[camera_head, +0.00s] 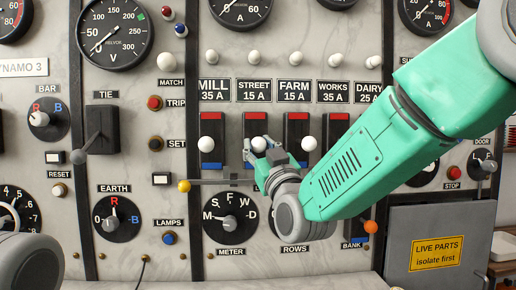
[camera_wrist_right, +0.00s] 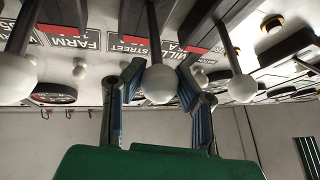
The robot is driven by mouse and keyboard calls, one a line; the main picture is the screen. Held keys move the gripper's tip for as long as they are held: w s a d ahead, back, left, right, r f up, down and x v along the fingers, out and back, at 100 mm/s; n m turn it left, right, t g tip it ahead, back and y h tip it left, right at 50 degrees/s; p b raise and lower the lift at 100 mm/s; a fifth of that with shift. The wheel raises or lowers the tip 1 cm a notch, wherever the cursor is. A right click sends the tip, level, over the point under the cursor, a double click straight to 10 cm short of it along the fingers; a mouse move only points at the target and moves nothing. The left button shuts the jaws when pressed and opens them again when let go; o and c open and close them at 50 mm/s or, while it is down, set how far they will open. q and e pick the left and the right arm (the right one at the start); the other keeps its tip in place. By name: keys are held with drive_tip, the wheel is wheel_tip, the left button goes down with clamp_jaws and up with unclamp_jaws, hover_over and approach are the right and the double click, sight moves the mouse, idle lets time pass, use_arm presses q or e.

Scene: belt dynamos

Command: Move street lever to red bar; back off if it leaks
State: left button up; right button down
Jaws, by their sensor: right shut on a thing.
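The street lever is a white ball knob (camera_head: 258,144) on a dark stem, under the STREET 15 A label (camera_head: 254,91). Its slot has a red bar (camera_head: 255,117) at the top; the lower end is hidden behind my gripper. The knob stands level with its neighbours, below the red bar. My right gripper (camera_head: 262,155) comes from the lower right and is shut on the knob. In the right wrist view the knob (camera_wrist_right: 158,84) sits between the two fingers. My left gripper is not in view.
The mill lever knob (camera_head: 208,144) and farm lever knob (camera_head: 308,144) stand close on either side. An earth dial (camera_head: 116,218) and meter dial (camera_head: 230,216) sit lower. A LIVE PARTS box (camera_head: 410,224) is lower right.

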drive_tip(key=c, duration=1.3)
unclamp_jaws()
drive_tip(key=shift+a+f, duration=0.1)
drive_tip(key=shift+f, duration=0.25)
drive_tip(key=shift+o, duration=0.8)
drive_tip(key=shift+s+r, duration=0.1)
drive_tip(key=shift+r, duration=0.1)
drive_tip(key=v, duration=1.2)
